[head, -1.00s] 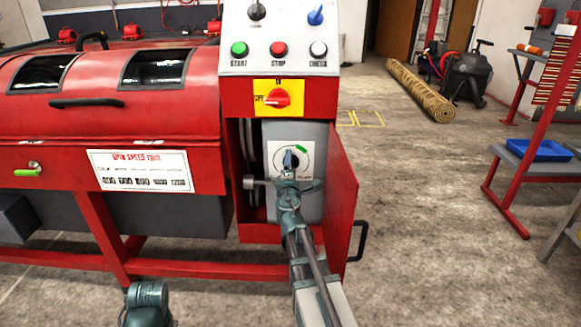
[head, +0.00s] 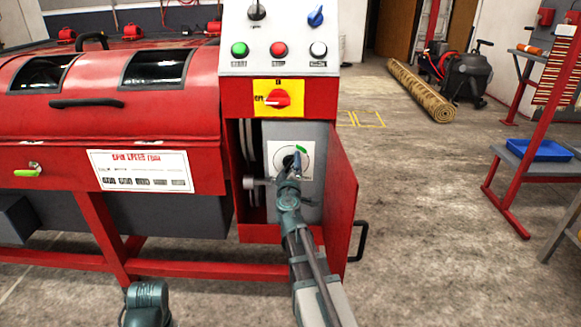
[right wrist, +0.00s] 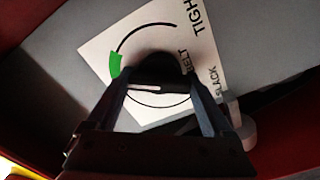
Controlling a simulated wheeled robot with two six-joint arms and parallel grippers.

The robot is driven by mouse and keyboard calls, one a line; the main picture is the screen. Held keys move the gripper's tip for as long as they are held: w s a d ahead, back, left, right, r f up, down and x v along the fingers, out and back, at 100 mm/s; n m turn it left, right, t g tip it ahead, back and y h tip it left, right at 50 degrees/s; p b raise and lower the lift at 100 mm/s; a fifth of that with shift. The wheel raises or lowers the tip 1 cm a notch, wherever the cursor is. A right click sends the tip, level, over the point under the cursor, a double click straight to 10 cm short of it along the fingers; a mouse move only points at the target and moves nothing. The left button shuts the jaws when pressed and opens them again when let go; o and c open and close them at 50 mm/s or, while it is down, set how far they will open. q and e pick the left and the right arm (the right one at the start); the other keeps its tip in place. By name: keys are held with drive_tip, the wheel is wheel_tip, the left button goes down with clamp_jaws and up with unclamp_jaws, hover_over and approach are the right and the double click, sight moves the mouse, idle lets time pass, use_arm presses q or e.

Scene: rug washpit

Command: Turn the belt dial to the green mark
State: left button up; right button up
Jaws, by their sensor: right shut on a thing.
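The belt dial (right wrist: 158,66) is a dark round knob on a white plate (head: 307,171) inside the open cabinet of the red machine. The plate carries a black arc, a green mark (right wrist: 116,65) and the words BELT, TIGHT and SLACK. In the head view the green mark (head: 301,149) is at the dial's upper right. My right gripper (head: 291,166) is shut on the dial; in the right wrist view its fingers (right wrist: 160,85) flank the knob. A white line shows on the knob's grip; I cannot tell whether it lines up with the green mark.
The red cabinet door (head: 342,205) stands open close to the right of my right arm. A grey round-ended part (head: 249,183) sticks out left of the dial. A control panel (head: 278,45) and red switch (head: 278,98) are above.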

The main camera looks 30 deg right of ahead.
drive_tip(key=shift+s+m, duration=0.1)
drive_tip(key=shift+m, duration=0.2)
drive_tip(key=o, duration=1.1)
drive_tip(key=shift+o, duration=0.2)
drive_tip(key=shift+s+a, duration=0.1)
